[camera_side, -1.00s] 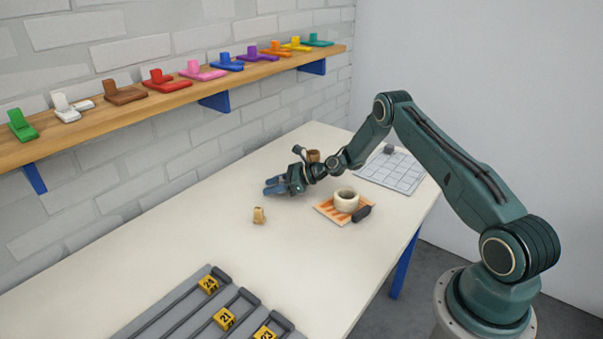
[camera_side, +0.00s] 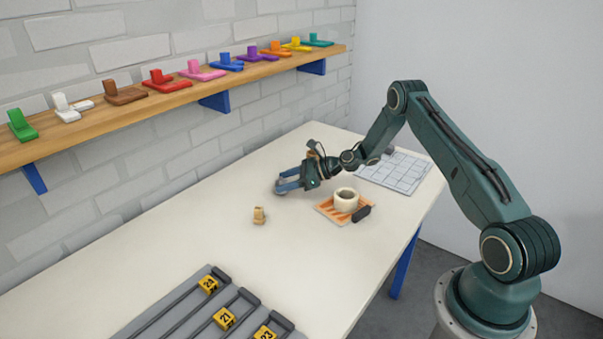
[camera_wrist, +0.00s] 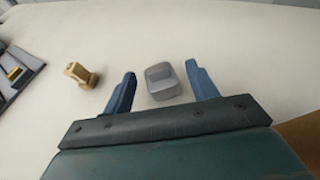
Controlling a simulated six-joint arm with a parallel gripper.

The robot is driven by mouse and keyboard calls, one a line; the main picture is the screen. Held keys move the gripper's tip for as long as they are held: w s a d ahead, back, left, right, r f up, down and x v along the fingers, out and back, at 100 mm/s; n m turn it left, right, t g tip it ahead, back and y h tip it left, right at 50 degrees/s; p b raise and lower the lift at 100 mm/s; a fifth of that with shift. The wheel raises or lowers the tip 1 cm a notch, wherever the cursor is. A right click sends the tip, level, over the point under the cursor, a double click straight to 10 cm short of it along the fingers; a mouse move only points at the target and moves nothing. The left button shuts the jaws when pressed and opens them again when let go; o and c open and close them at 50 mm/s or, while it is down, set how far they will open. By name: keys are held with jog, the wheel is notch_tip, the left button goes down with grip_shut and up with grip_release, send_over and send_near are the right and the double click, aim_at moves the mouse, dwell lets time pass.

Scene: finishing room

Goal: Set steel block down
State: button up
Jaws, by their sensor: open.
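The steel block (camera_wrist: 163,82) is a grey stepped piece resting on the white table in the wrist view. It sits between the two blue fingers, with a gap showing on each side. My gripper (camera_wrist: 160,69) is open around it and not clamped on it. In the side view my gripper (camera_side: 282,184) is low over the middle of the table, its fingers pointing left. The block is mostly hidden or too small to make out clearly there.
A brass piece (camera_side: 259,215) stands left of my gripper. An orange slatted mat (camera_side: 327,208) holds a cream ring (camera_side: 346,200), with a dark object (camera_side: 362,213) beside it. A gridded plate (camera_side: 400,175) lies behind; a numbered rack (camera_side: 180,308) is in front. A shelf (camera_side: 180,97) holds coloured pieces.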

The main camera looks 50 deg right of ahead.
jog(key=v, duration=0.7)
jog(key=shift+s+d, duration=0.1)
jog(key=shift+s, duration=0.05)
jog(key=shift+r, duration=0.15)
jog(key=s+a+r+n+g+h, duration=0.2)
jog(key=s+a+r+n+g, duration=0.15)
jog(key=a+r+n, duration=0.55)
jog(key=s+a+r+n+g+h, duration=0.1)
jog(key=s+a+r+n+g, duration=0.1)
jog(key=s+a+r+n, duration=0.55)
jog(key=s+a+r+n+h, duration=0.1)
jog(key=s+r+n, duration=0.2)
jog(key=s, duration=0.5)
jog(key=s+a+r+n+h, duration=0.1)
jog(key=s+r+n+h, duration=0.1)
jog(key=s+n, duration=0.3)
jog(key=s+a+r+n+h, duration=0.1)
jog(key=s+r+n, duration=0.4)
jog(key=s, duration=0.6)
jog(key=shift+a+h, duration=0.15)
jog(key=shift+h, duration=0.15)
